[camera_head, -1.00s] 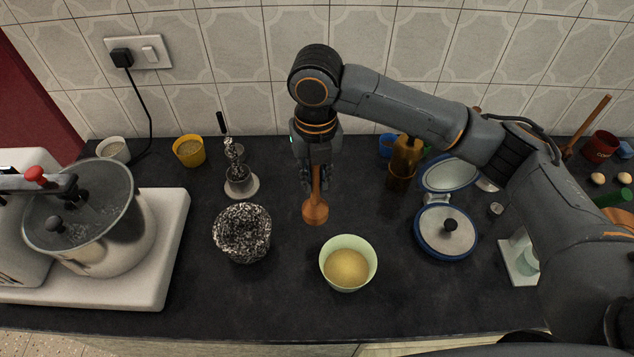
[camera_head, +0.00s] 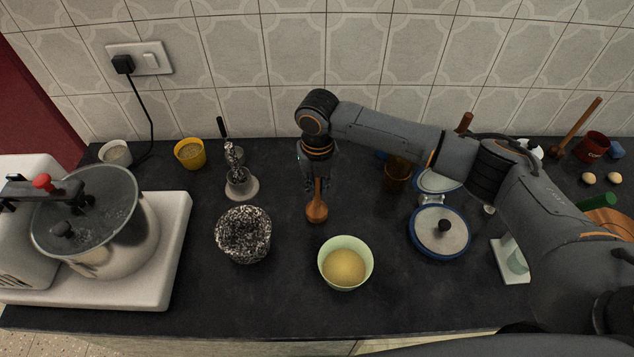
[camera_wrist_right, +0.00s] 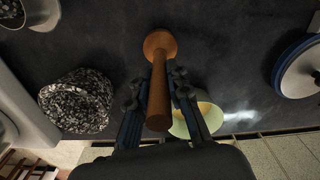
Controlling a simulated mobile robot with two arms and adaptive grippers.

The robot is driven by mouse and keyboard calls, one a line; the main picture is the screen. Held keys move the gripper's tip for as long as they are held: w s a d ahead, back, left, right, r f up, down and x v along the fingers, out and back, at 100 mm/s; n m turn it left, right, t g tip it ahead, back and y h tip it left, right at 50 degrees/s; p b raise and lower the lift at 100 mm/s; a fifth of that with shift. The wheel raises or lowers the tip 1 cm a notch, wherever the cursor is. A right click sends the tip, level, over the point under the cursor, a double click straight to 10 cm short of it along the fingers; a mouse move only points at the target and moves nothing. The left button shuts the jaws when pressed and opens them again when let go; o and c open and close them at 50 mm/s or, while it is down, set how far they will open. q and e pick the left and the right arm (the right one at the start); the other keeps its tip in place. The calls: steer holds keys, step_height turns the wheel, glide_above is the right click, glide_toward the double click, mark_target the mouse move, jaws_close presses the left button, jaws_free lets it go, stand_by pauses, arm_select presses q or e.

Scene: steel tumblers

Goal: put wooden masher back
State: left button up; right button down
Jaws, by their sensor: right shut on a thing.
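The wooden masher (camera_head: 317,212) is orange-brown with a round head and a straight handle. In the head view it hangs head down below my right gripper (camera_head: 317,184), between the speckled bowl and the green bowl. In the right wrist view the masher (camera_wrist_right: 158,85) lies between the two fingers of my right gripper (camera_wrist_right: 160,90), which is shut on its handle. I cannot tell if the masher's head touches the counter. My left gripper is not in view.
A speckled bowl (camera_head: 243,236) stands left of the masher, a green bowl (camera_head: 345,244) with yellow contents in front right. A metal utensil on a stand (camera_head: 240,187) is behind left. A blue-rimmed lidded pan (camera_head: 440,232) is at right. The counter (camera_head: 285,300) is clear in front.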

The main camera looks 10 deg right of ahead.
steer(key=c, duration=1.7)
jaws_free()
steer(key=shift+f, duration=0.15)
steer(key=o, duration=0.4)
steer(key=shift+o, duration=0.2)
step_height(320, 180, up, 12)
steer(key=shift+r+b, duration=0.2)
steer(key=shift+b, duration=0.75)
